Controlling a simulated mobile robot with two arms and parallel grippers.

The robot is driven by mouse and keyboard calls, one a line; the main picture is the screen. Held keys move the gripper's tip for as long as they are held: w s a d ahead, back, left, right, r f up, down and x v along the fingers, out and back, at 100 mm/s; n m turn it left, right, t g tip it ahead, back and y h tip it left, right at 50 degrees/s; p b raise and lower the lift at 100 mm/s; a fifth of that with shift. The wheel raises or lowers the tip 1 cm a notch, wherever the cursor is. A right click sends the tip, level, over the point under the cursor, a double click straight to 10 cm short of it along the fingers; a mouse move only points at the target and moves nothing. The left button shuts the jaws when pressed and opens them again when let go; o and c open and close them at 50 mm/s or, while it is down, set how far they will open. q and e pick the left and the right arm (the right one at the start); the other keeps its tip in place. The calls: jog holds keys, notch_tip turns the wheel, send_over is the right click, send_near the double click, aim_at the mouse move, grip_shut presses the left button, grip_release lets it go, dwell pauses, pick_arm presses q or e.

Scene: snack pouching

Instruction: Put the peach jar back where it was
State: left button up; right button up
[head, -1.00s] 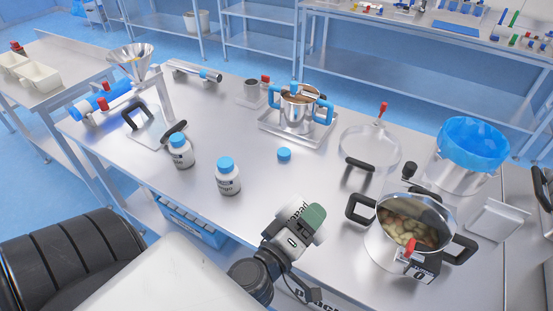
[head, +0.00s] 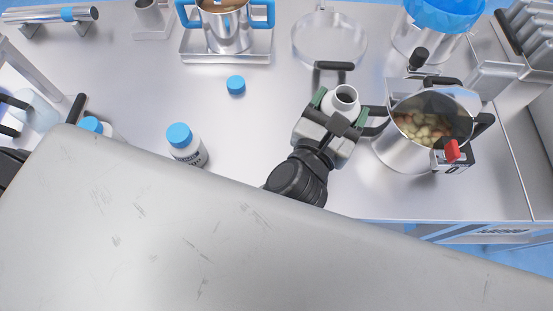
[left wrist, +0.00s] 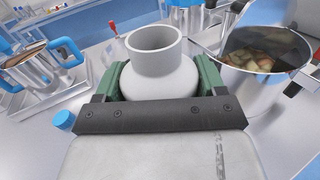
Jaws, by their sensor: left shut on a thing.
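My left gripper (head: 340,107) is shut on the white peach jar (head: 346,95), with a green pad on each side of it. The jar has no cap, and its open mouth faces up. In the left wrist view the jar (left wrist: 155,65) stands upright between the green pads (left wrist: 160,85). Its label is hidden. A loose blue cap (head: 236,85) lies on the table left of the gripper. A capped white jar (head: 190,148) and another (head: 93,125), partly hidden, stand further left.
A steel pot (head: 400,152) with fruit chunks stands just right of my left gripper. A round glass lid (head: 330,38) lies behind it. A blue-handled pot (head: 226,30) stands on a tray at the back. The table between the cap and the gripper is clear.

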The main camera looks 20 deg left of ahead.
pick_arm(q)
jog(key=shift+d+r, duration=0.1)
jog(key=shift+d, duration=0.35)
jog(key=shift+n, duration=0.3)
jog(key=s+a+f, duration=0.1)
jog(key=a+f, duration=0.1)
jog(key=a, duration=0.1)
jog(key=s+a+f+b, duration=0.1)
jog(key=s+a+f, duration=0.1)
jog(key=a, duration=0.2)
jog(key=s+a+f+b, duration=0.1)
jog(key=a+f, duration=0.1)
jog(key=a, duration=0.1)
jog(key=shift+s+a+f, duration=0.3)
jog(key=shift+f, duration=0.05)
jog(key=shift+a+f, duration=0.1)
jog(key=shift+f, duration=0.2)
notch_tip(320, 180, down, 4)
jog(key=shift+r+b, duration=0.25)
jog(key=shift+b, duration=0.6)
